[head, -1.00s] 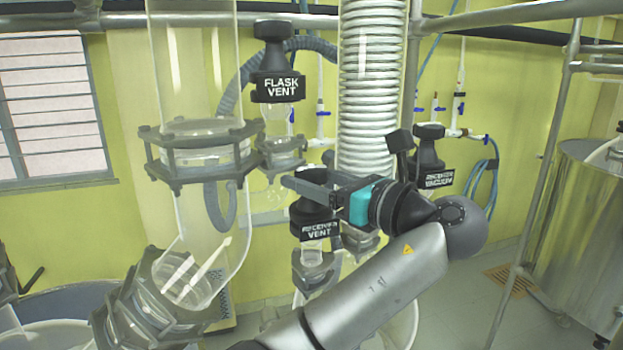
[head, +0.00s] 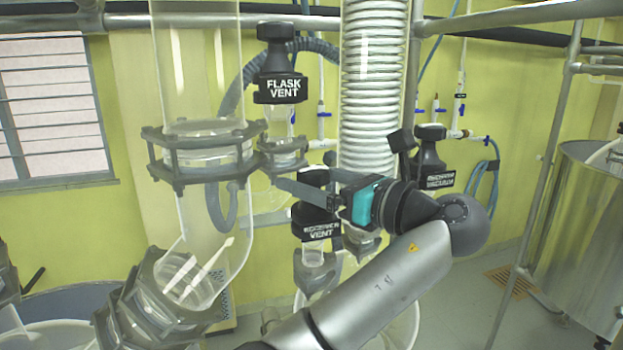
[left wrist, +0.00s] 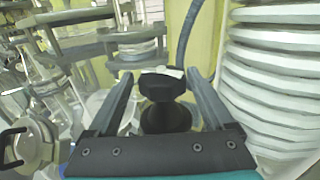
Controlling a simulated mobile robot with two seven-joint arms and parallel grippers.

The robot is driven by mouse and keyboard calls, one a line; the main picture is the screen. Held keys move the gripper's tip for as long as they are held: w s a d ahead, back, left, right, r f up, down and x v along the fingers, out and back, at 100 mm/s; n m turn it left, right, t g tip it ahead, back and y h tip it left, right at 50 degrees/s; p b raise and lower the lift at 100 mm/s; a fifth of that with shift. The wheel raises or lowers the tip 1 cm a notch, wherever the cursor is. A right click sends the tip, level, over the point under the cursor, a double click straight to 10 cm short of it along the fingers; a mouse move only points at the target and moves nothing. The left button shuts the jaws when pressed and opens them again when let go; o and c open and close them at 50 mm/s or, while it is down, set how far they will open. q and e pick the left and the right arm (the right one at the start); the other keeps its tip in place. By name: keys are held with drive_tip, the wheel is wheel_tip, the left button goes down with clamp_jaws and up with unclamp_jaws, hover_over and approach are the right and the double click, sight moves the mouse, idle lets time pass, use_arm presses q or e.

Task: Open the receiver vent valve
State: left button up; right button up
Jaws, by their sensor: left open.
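The receiver vent valve (head: 317,228) is a black valve body with a white-lettered label, on a clear glass neck, in the middle of the head view. Its dark top knob (left wrist: 161,85) stands between my left gripper's fingers in the left wrist view. My left gripper (head: 302,174) comes in from the right side of the valve in the head view, with its fingers level and apart around the knob. It is open, and a gap shows between the knob and each finger in the wrist view. The near finger hides part of the valve. My right gripper is not in view.
The flask vent valve (head: 280,75) is above and left of the gripper. The receiver vacuum valve (head: 431,160) stands behind the arm to the right. A glass column (head: 195,70) and a white coiled condenser (head: 368,90) flank the space. A steel post (head: 540,180) is at right.

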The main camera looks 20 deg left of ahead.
use_arm(q)
drive_tip(key=shift+w+m+t+h, duration=0.1)
drive_tip(key=shift+m+t+h, duration=0.25)
drive_tip(key=shift+t, duration=0.25)
